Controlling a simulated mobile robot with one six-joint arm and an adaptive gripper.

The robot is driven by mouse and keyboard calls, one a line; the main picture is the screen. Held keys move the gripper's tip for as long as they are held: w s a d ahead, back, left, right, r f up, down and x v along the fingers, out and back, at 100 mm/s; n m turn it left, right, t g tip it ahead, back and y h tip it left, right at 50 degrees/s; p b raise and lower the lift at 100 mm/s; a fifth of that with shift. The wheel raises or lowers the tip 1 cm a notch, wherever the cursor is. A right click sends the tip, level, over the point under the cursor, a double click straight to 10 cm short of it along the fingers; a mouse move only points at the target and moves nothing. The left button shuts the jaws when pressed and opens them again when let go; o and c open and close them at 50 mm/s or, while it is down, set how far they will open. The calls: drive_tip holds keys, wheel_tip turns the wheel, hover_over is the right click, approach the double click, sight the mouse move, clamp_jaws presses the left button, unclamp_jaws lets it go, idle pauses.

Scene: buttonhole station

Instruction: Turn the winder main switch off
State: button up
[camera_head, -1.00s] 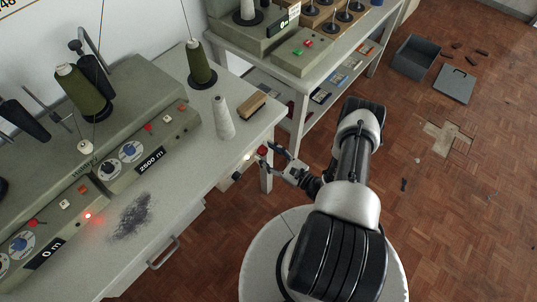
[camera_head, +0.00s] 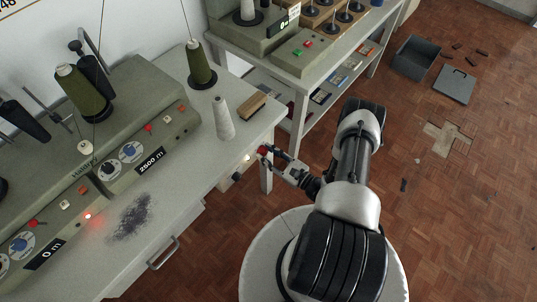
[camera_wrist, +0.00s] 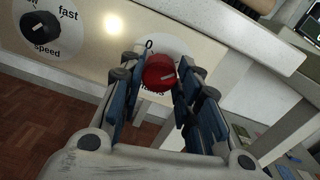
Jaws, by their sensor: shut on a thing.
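The winder main switch is a red round knob (camera_wrist: 159,72) on a white round plate on the cream front panel of the winder table. A "0" shows above it; the lettering below is mostly hidden by my fingers. In the head view the red knob (camera_head: 262,150) sits at the table's front right corner. My gripper (camera_wrist: 160,80) has its blue fingers on both sides of the knob, shut on it. The same gripper (camera_head: 272,155) reaches the knob from the right in the head view. A light line on the knob's face points up and right in the wrist view.
A black speed knob (camera_wrist: 41,27) is left of the switch, with a lit lamp (camera_wrist: 113,25) between them. The winder table (camera_head: 190,170) holds cones, a brush (camera_head: 252,106) and grey lint. A second table (camera_head: 300,75) stands behind. The floor right of my arm is mostly open.

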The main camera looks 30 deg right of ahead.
drive_tip(key=shift+n, duration=0.4)
drive_tip(key=n, duration=0.3)
drive_tip(key=shift+n+p, duration=0.35)
drive_tip(key=shift+n, duration=0.05)
drive_tip(key=n, duration=0.4)
drive_tip(key=shift+a+p, duration=0.1)
drive_tip(key=shift+p, duration=0.3)
drive_tip(key=n+p, duration=0.1)
drive_tip(key=n, duration=0.3)
drive_tip(key=shift+f+n, duration=0.1)
drive_tip(key=shift+n, duration=0.3)
drive_tip(key=n+p, duration=0.1)
drive_tip(key=n, duration=0.3)
drive_tip(key=shift+n, duration=0.3)
drive_tip(key=o, duration=1.1)
drive_tip(key=shift+c, duration=0.2)
